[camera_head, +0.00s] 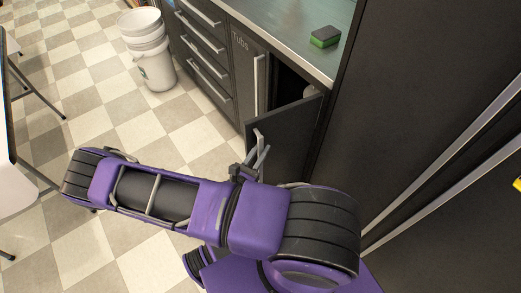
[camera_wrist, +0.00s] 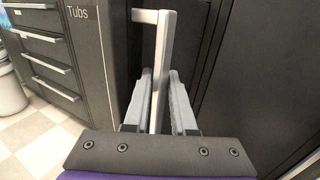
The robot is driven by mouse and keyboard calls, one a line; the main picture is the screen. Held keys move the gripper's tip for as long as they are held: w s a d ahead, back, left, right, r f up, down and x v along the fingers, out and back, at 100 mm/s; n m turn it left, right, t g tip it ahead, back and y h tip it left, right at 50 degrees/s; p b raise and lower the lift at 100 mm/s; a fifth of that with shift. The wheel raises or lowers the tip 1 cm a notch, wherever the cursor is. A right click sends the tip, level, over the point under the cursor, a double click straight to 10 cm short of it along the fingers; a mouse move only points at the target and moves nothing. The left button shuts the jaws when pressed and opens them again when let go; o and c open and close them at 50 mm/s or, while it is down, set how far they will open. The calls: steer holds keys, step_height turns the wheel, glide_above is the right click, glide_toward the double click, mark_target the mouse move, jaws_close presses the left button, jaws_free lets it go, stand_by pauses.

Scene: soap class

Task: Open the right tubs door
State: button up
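The right tubs door (camera_head: 283,140) is a dark cabinet panel under the counter, standing partly open with a dark gap behind it. Its pale bar handle (camera_wrist: 163,40) runs upright between the two fingers of my gripper (camera_wrist: 160,80) in the wrist view. The fingers look close against both sides of the bar, so my gripper appears shut on it. In the head view my gripper (camera_head: 259,158) is at the handle, partly hidden by my arm. The left tubs door (camera_head: 246,72), labelled "Tubs", is closed, with its own upright handle.
Closed drawers (camera_head: 204,50) stand left of the tubs doors. A green and black sponge (camera_head: 325,37) lies on the metal counter (camera_head: 290,35). A tall dark unit (camera_head: 415,90) stands close on the right.

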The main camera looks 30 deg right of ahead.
steer(key=shift+o, duration=1.4)
steer(key=shift+a, duration=0.1)
steer(key=b+v, duration=0.1)
steer(key=v, duration=1.6)
steer(key=shift+s+a, duration=0.1)
steer(key=shift+a, duration=0.05)
